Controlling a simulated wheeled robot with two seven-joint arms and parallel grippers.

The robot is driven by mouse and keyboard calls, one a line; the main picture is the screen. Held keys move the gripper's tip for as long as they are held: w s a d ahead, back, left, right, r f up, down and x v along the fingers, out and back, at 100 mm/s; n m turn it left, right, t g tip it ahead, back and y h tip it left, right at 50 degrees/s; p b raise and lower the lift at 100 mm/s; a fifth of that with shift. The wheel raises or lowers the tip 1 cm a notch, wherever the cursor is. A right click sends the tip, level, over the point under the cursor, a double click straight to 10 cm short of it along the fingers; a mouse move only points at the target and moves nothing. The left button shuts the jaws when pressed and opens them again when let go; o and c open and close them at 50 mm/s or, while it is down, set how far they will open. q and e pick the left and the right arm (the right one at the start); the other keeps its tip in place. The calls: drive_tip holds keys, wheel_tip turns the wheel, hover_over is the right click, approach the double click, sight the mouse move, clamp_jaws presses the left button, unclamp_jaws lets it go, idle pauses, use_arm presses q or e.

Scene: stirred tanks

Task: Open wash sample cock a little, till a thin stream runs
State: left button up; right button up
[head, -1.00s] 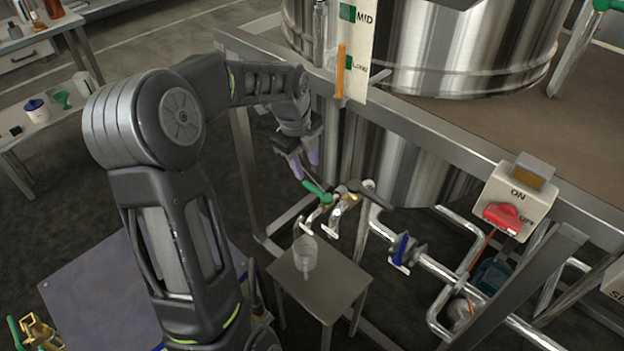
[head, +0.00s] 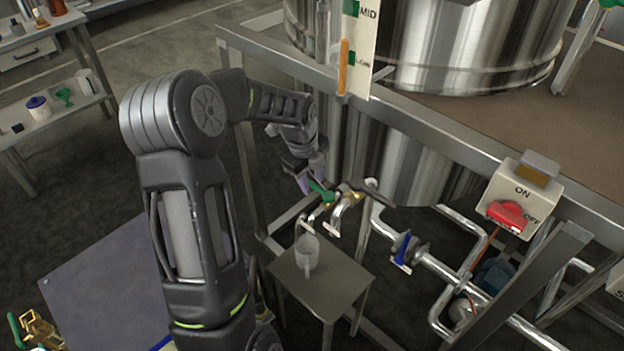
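The sample cock with a green lever handle (head: 321,192) sits low on the pipework below the tank. A short metal spout (head: 308,218) bends down from it. My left gripper (head: 311,176) has its two pale purple fingers apart, right at the upper left end of the green handle. Whether a finger touches the handle cannot be told. A clear beaker (head: 307,253) stands on a small grey table (head: 325,287) below the spouts. I see no clear stream falling into it. My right gripper is out of view.
A second spout (head: 337,217) with a dark lever (head: 372,193) is close to the right. A blue-handled valve (head: 403,248) and a red ON/OFF switch (head: 508,214) are farther right. The steel frame beam (head: 430,130) crosses above.

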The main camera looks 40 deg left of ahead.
use_arm(q)
drive_tip(key=shift+c, duration=0.6)
clamp_jaws()
idle(0.7)
